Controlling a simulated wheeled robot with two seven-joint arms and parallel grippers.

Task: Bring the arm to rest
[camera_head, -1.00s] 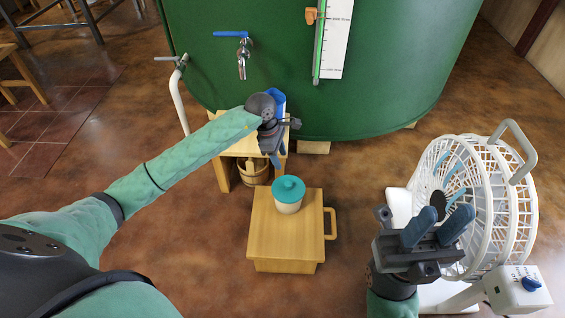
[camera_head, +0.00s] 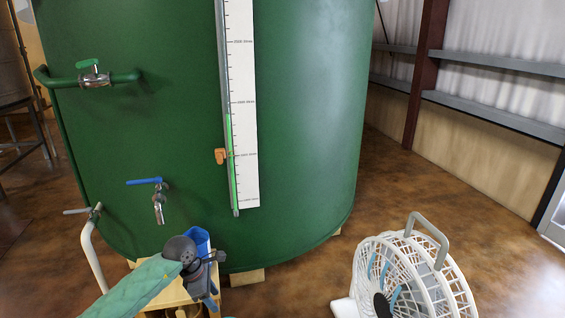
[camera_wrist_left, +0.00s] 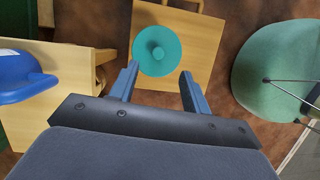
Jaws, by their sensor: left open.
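My left arm (camera_head: 140,287) comes in from the lower left in the head view, and its gripper (camera_head: 215,276) is in front of the green tank, over a small wooden stand. In the left wrist view the left gripper (camera_wrist_left: 158,92) is open, with nothing between its blue fingers. Beyond the fingertips a jar with a teal lid (camera_wrist_left: 157,51) stands on a wooden box (camera_wrist_left: 196,40), apart from the gripper. My right gripper is outside both views now.
A green tank (camera_head: 300,130) with a blue-handled tap (camera_head: 158,205) fills the back. A blue container (camera_head: 196,243) stands on the wooden stand (camera_head: 170,288) beside the gripper. A white fan (camera_head: 415,280) stands at lower right. Brown floor lies open between tank and fan.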

